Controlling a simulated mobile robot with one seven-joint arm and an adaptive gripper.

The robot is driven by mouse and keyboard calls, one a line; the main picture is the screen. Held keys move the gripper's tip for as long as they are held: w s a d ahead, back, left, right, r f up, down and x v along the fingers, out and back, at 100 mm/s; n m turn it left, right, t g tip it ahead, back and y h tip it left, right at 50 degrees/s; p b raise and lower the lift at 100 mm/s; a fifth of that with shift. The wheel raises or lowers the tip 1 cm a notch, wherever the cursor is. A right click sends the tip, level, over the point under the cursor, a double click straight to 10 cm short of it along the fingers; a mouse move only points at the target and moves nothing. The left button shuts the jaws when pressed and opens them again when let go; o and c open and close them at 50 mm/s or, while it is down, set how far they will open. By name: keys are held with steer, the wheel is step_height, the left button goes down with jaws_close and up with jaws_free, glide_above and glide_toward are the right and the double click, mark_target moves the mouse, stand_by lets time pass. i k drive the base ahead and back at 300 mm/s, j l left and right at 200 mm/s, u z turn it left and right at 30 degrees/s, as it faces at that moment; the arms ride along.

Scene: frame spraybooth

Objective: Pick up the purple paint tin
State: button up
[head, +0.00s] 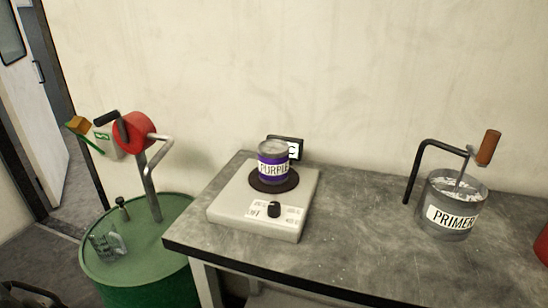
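The purple paint tin (273,168) stands upright on the dark round plate (257,185) of a pale hotplate-like device (228,205). It is a short metal can with a purple band and a white label reading PURPLE. The device sits at the left end of the grey bench. My gripper is not seen in the head view.
A grey bench (350,235) runs right, holding a PRIMER can (455,217) with a crank handle. Left is a green drum (150,255) with a red-wheeled pump (132,132) and a glass jar (106,244). The bench middle is clear.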

mark_target(273, 155)
steer(key=l+u, duration=0.3)
steer(key=l, duration=0.35)
steer(key=k+l+u, duration=0.15)
steer(key=l+u, duration=0.15)
steer(key=l, duration=0.3)
